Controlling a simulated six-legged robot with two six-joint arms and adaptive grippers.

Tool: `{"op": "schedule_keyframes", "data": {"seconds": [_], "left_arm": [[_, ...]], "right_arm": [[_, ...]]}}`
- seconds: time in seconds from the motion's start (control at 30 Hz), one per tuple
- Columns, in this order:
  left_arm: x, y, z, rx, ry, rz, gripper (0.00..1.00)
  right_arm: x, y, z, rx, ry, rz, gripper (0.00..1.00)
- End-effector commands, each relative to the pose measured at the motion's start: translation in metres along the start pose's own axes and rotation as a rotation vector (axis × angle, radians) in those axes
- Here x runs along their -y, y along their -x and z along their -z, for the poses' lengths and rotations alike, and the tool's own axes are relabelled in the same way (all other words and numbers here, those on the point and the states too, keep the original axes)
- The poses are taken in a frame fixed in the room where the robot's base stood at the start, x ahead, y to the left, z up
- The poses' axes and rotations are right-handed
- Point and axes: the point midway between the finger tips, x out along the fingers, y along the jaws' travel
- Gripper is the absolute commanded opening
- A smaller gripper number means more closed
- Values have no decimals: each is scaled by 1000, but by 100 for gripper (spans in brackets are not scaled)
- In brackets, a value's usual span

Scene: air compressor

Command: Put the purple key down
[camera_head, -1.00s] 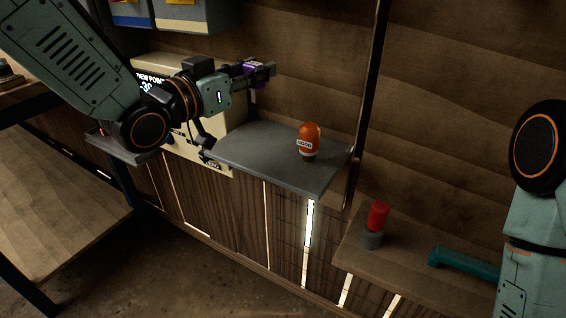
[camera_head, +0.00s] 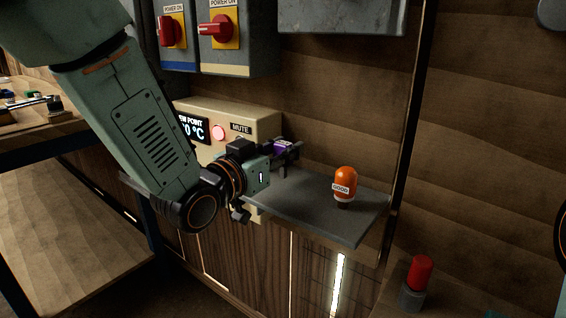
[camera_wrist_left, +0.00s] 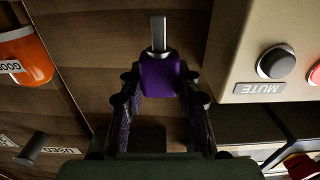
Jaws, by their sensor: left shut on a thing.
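The purple key (camera_head: 282,147) is held in my left gripper (camera_head: 290,150), in front of the wooden wall and near the back left of the grey shelf (camera_head: 305,205). In the left wrist view, the purple key (camera_wrist_left: 158,76) sits between the two fingers of my left gripper (camera_wrist_left: 160,84), and its metal shaft sticks out past the fingertips. Whether the key touches the shelf cannot be told. My right gripper is out of view.
An orange bulb-shaped thing labelled GOOD (camera_head: 345,181) stands on the shelf's right part. A beige panel with a MUTE label (camera_head: 260,117) stands left of the shelf. Switch boxes (camera_head: 246,55) hang above. A red-topped cylinder (camera_head: 419,273) stands lower right.

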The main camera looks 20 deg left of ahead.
Motion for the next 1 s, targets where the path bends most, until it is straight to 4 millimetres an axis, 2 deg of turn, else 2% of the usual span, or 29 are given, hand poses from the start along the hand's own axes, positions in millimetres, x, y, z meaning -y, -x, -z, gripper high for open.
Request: {"op": "schedule_keyframes", "data": {"seconds": [0.03,0.1,0.5,0.53,0.8,1.0], "left_arm": [[0,0,-11,2,1,0,1],[0,0,-15,0,1,0,1],[0,0,-18,-1,1,0,1],[0,0,-18,0,1,0,34],[0,0,-17,-1,1,0,55],[0,0,-17,-1,1,0,55]], "right_arm": [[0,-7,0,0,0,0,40],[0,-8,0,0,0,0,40],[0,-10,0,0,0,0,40],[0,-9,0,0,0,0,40],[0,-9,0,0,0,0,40],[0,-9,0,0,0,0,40]]}}
